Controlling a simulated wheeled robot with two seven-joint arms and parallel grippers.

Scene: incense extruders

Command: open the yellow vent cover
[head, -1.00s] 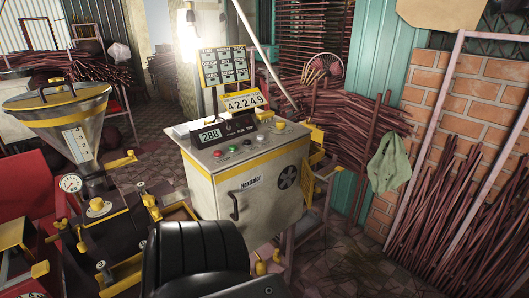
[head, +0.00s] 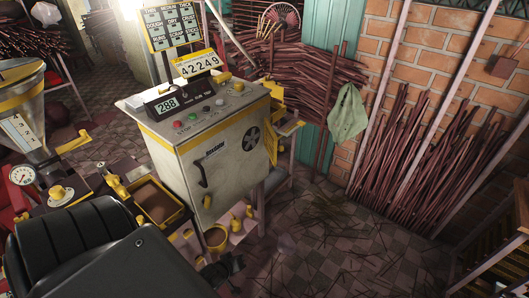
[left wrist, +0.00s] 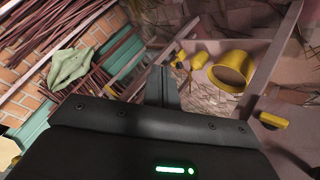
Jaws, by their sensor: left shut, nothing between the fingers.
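A yellow slatted part (head: 272,108), which looks like the vent cover, sits on the right side of the pale cabinet (head: 215,150). It is partly hidden by the cabinet's edge, and I cannot tell whether it is open or shut. My left gripper (head: 230,264) is low in front of the cabinet, apart from the yellow part. In the left wrist view its fingers (left wrist: 161,85) are together and empty. My right gripper is in neither current view.
A yellow ring-shaped cup (head: 215,238) and small yellow pieces are on a low shelf under the cabinet. Incense bundles (head: 420,145) lean on the brick wall. The tiled floor (head: 340,245) at right has loose sticks.

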